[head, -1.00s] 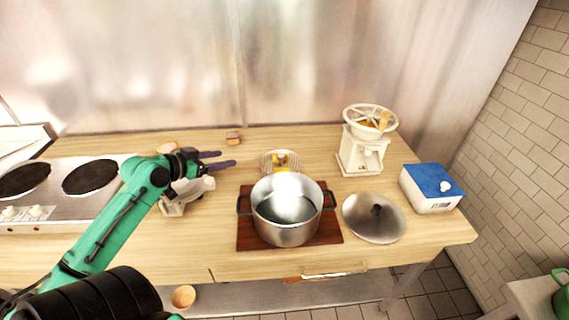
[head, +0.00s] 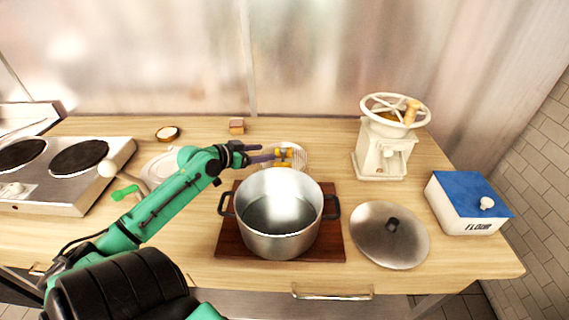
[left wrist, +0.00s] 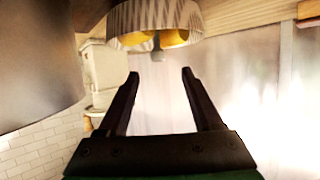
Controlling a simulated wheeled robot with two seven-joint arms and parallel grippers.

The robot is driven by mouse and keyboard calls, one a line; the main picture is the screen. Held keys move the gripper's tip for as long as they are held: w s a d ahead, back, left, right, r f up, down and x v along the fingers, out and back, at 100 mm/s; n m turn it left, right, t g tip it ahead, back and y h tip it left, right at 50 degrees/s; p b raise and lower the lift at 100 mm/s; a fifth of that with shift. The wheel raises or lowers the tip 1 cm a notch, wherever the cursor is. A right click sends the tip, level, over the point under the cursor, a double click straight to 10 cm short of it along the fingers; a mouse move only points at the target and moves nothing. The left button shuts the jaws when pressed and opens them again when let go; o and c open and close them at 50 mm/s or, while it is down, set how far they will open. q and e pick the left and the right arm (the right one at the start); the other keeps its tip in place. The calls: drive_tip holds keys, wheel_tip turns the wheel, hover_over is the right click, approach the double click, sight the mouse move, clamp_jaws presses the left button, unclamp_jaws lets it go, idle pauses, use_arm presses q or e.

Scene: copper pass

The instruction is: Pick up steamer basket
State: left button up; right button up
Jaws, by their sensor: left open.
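The steamer basket (head: 300,157), a round, pale, slatted basket with yellow pieces in it, stands on the counter just behind the steel pot (head: 280,228). In the left wrist view its patterned side (left wrist: 128,18) shows at the top, with the yellow pieces beside it, ahead of the fingertips. My left gripper (head: 276,156) is at the basket's left side in the head view, with its fingers pointing right. In the left wrist view the two dark fingers (left wrist: 160,76) are apart with nothing between them. Whether they touch the basket I cannot tell. My right gripper is in neither view.
The pot sits on a dark red board (head: 235,246) close in front of the gripper. A lid (head: 375,248), a white grinder (head: 383,155) and a blue-topped flour box (head: 468,207) stand to the right. A hob (head: 50,190) is at the left. A small wooden block (head: 237,126) lies behind.

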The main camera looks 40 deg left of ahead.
sight(281, 150)
use_arm(q)
drive_tip(key=x, duration=0.4)
drive_tip(key=shift+a+r, duration=0.1)
drive_tip(key=shift+w+p, duration=0.35)
drive_tip(key=shift+p, duration=0.05)
drive_tip(key=shift+w+d+f+p, duration=0.2)
drive_tip(key=shift+w+d+p, duration=0.15)
drive_tip(key=shift+w, duration=0.2)
drive_tip(key=shift+w+d+f+p, duration=0.2)
drive_tip(key=shift+w+p, duration=0.2)
drive_tip(key=shift+w, duration=0.2)
drive_tip(key=shift+w+d+f, duration=0.1)
drive_tip(key=shift+w+f, duration=0.65)
drive_tip(key=shift+w, duration=0.25)
drive_tip(key=shift+s, duration=0.1)
clamp_jaws()
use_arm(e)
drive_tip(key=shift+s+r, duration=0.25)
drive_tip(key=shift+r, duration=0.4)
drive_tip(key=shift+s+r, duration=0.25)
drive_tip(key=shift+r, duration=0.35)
use_arm(q)
drive_tip(key=shift+r, duration=0.1)
